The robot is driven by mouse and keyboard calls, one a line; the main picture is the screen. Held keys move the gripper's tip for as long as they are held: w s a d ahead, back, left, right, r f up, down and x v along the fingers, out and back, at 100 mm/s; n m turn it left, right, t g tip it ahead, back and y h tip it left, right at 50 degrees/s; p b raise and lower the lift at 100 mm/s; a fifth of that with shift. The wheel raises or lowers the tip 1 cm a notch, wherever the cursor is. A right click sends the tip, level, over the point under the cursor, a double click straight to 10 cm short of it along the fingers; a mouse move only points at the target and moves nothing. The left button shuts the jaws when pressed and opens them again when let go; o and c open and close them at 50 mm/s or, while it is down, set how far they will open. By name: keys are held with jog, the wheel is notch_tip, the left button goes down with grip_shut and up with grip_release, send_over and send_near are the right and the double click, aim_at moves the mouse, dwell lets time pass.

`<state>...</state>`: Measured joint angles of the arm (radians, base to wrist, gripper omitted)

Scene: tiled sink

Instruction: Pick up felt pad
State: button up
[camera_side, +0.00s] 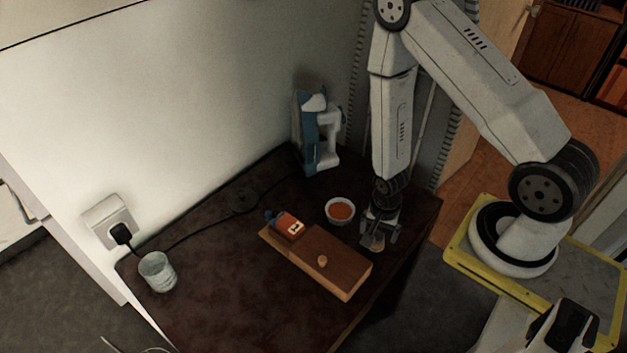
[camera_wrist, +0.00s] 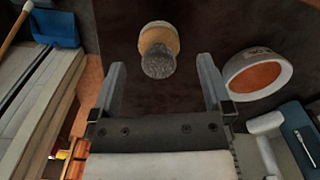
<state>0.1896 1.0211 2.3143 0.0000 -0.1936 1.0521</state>
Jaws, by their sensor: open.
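A small rounded piece with a tan body and a grey, fuzzy-looking end, which I take for the felt pad (camera_wrist: 158,60), lies on the dark table. In the wrist view it shows ahead of my gripper (camera_wrist: 161,66), in the gap between the two fingertips. The fingers are apart and neither visibly touches it. In the side view my gripper (camera_side: 380,232) points down near the table's right edge, with the tan piece (camera_side: 376,244) just below it and partly hidden by the fingers. I cannot tell the exact height of the fingertips above the table.
A white bowl with orange contents (camera_side: 340,211) stands close to the left of my gripper. A wooden block (camera_side: 335,270) bears a small tan object (camera_side: 322,260) and a red item (camera_side: 289,225). A glass (camera_side: 157,271) and a blue-white device (camera_side: 316,133) stand farther off.

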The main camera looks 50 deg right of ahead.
aim_at(378, 235)
jog(key=shift+s+f, duration=0.1)
jog(key=shift+f, duration=1.6)
jog(key=shift+c, duration=0.2)
jog(key=c, duration=1.3)
jog(key=shift+o, duration=0.2)
jog(key=shift+r, duration=0.1)
jog(key=shift+r, duration=4.95)
